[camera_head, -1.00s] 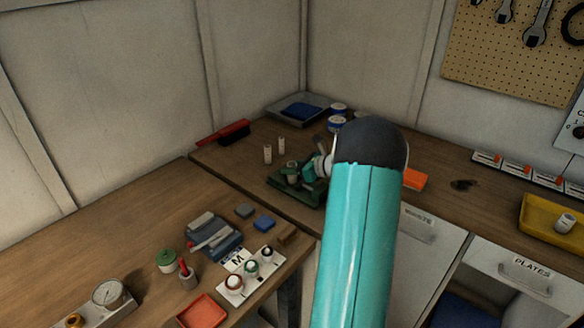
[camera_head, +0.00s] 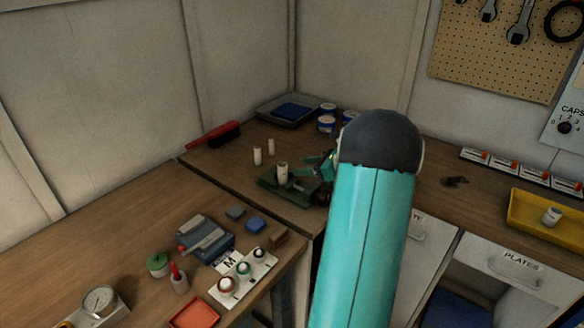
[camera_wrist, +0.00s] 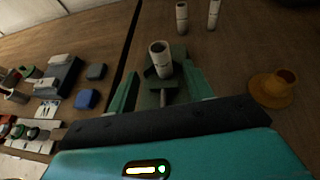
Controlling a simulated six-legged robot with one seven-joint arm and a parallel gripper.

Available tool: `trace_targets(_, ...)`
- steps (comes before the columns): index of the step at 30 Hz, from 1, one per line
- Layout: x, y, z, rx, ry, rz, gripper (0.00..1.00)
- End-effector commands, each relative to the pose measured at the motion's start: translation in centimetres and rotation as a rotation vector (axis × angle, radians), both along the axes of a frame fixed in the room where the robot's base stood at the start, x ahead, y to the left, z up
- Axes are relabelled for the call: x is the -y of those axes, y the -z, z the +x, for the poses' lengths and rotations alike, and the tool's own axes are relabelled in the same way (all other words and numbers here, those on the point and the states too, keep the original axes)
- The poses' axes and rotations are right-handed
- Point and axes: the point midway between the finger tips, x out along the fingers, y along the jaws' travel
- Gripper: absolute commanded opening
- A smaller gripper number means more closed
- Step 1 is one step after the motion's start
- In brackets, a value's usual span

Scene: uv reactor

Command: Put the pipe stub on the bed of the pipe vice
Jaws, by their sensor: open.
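The pipe stub (camera_head: 282,172) is a pale, hollow cylinder. It stands upright on the dark green pipe vice (camera_head: 273,183) at the back corner of the bench. In the wrist view the stub (camera_wrist: 161,58) shows its open top, and its foot rests on a green part of the vice, with a screw on the near side. My gripper (camera_head: 314,168) is to the right of the stub, open and empty. In the wrist view my gripper's fingers (camera_wrist: 160,76) lie either side of the screw, with the stub beyond and apart from them. My arm hides the vice's right side.
Two pale cylinders (camera_head: 257,156) (camera_head: 271,146) stand behind the vice. An orange flanged piece (camera_wrist: 273,90) is right of my gripper in the wrist view. A red brush (camera_head: 215,136), blue-labelled tins (camera_head: 326,124) and a grey tray (camera_head: 275,115) lie farther back.

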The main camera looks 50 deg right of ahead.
Motion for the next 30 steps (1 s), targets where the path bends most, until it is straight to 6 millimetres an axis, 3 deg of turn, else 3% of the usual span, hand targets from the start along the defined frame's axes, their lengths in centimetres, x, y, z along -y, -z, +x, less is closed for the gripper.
trace_targets(6, 0.6, -1.0, -2.2, 0.0, 0.0, -0.001, 0.51)
trace_targets(12, 0.4, -1.1, -2.3, 0.0, -0.005, -0.002, 0.51)
trace_targets(14, -0.3, -1.4, -2.0, -0.005, -0.024, -0.017, 0.51)
trace_targets(16, -2.2, -2.1, -1.1, -0.019, -0.079, -0.063, 0.51)
trace_targets(20, -9.4, -4.3, 1.0, -0.061, -0.283, -0.235, 0.51)
trace_targets(23, -16.5, -6.0, 1.7, -0.089, -0.494, -0.423, 0.51)
trace_targets(27, -25.4, -7.7, 0.8, -0.098, -0.791, -0.7, 0.51)
trace_targets(30, -30.9, -8.5, -0.9, -0.083, -1.0, -0.905, 0.51)
